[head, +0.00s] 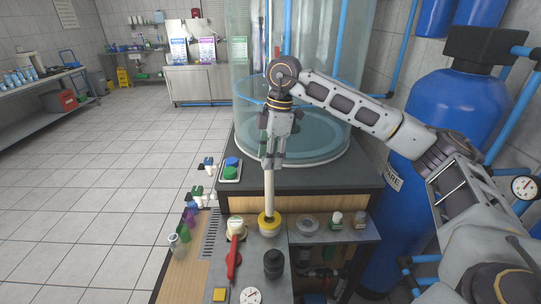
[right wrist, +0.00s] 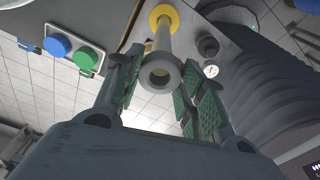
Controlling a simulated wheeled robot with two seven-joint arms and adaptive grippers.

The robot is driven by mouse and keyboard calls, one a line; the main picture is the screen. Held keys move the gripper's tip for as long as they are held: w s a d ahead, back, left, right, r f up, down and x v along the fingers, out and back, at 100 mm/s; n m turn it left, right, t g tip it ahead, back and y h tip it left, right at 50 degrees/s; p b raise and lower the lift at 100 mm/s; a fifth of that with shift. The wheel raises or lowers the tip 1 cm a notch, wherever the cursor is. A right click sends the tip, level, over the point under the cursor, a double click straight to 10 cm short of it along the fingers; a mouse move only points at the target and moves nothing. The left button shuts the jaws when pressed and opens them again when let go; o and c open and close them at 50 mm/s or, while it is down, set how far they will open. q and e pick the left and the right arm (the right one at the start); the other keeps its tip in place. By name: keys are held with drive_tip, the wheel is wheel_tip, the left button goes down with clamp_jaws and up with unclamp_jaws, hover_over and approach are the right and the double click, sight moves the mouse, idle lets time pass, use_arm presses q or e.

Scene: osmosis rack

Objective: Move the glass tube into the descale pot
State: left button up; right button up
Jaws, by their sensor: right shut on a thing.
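My right gripper (head: 269,163) points down over the bench and is shut on a pale, upright tube (head: 268,190), which I take to be the glass tube. In the right wrist view the fingers (right wrist: 160,95) stand on both sides of the tube's flanged, hollow upper end (right wrist: 160,76). The tube's lower end meets a yellow-rimmed round fitting (head: 269,221); the rim also shows in the right wrist view (right wrist: 172,12). I cannot tell whether the tube is inside it or just above. Which vessel is the descale pot is not clear. My left gripper is not in view.
A cream-topped pot (head: 236,225) with a red handle (head: 233,258), a dark pot (head: 273,263) and a gauge (head: 251,296) stand close by. A grey ring (head: 308,226) and small bottles are at right. A large clear tank (head: 300,125) rises behind.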

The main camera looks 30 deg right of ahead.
drive_tip(key=shift+f, duration=0.1)
drive_tip(key=b, duration=0.3)
hover_over(271, 189)
drive_tip(key=w, duration=0.1)
drive_tip(key=shift+w+d+f, duration=0.1)
drive_tip(key=shift+d+f, duration=0.05)
drive_tip(key=shift+f, duration=0.9)
drive_tip(key=shift+w+d+f, duration=0.1)
drive_tip(key=shift+d+f, duration=0.05)
drive_tip(key=shift+f, duration=0.9)
drive_tip(key=shift+f, duration=0.1)
drive_tip(key=shift+f+b, duration=2.3)
drive_tip(key=shift+f, duration=1.45)
drive_tip(key=shift+f, duration=0.15)
